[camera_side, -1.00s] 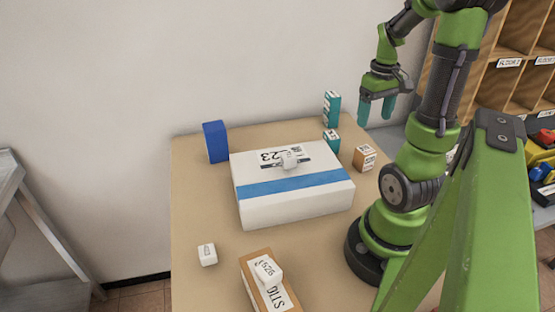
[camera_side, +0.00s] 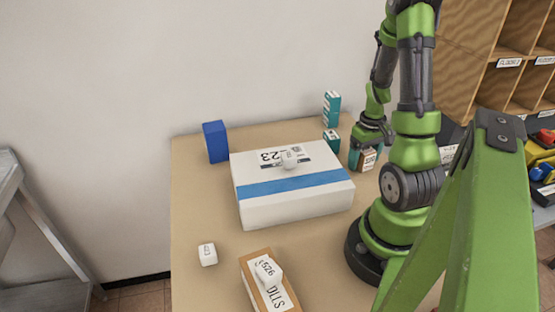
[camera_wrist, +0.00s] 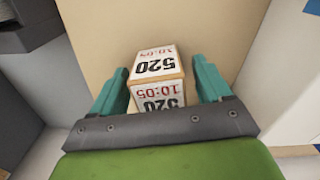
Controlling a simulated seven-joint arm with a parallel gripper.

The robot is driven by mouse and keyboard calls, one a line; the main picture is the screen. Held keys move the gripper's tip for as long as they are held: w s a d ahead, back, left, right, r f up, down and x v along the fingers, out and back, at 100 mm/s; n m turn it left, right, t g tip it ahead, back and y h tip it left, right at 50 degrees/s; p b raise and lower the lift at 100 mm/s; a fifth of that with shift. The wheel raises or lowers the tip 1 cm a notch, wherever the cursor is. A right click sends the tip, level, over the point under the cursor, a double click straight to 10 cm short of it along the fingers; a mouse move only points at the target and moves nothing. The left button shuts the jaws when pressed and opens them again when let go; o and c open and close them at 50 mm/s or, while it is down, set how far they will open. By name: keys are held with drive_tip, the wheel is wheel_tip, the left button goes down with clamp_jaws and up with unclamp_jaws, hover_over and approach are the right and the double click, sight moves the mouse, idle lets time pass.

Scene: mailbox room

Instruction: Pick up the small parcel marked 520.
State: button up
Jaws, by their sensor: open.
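The small parcel marked 520 (camera_wrist: 155,62) is a little tan box with white labels reading 520 and 10:05. It stands on the tan table in the wrist view, between the teal fingers of my gripper (camera_wrist: 158,80). The fingers are open, one on each side, with a narrow gap showing beside the box. In the side view the parcel (camera_side: 368,160) is at the table's right side, partly hidden by my gripper (camera_side: 366,158), which is lowered around it.
Teal boxes (camera_side: 331,108) and a blue box (camera_side: 215,141) stand behind. A small white cube (camera_side: 207,254) and a long box (camera_side: 262,290) are in front.

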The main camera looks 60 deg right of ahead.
drive_tip(key=shift+f, duration=0.1)
drive_tip(key=shift+c, duration=0.4)
drive_tip(key=c, duration=1)
